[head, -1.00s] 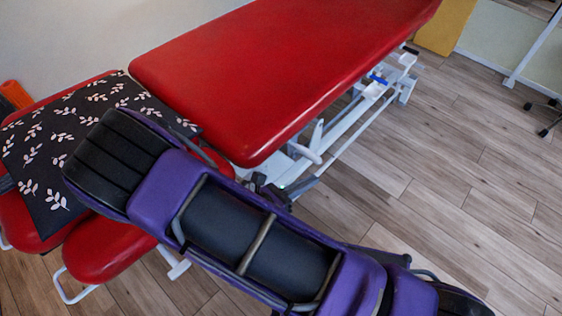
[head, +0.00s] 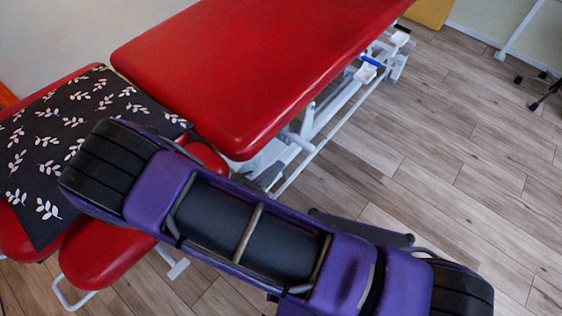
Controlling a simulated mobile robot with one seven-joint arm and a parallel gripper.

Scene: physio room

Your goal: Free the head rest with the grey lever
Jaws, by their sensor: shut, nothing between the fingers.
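The head rest (head: 22,232) is the red padded end section at the left of the treatment table, partly covered by a black cloth with pale leaf sprigs (head: 45,150). A rounded red pad (head: 95,258) sits in front of it, partly behind my purple and black arm. I cannot make out the grey lever; my arm hides much of the area under the head end. My gripper is not in view; only the links of my arm show, crossing from the left to the lower right.
The long red main pad (head: 250,70) of the table slopes up to the right. Its white frame (head: 318,130) shows below, with a blue-ended part (head: 370,61). Wood-look floor (head: 440,150) is open to the right. A wheeled stand (head: 545,85) is at the far right.

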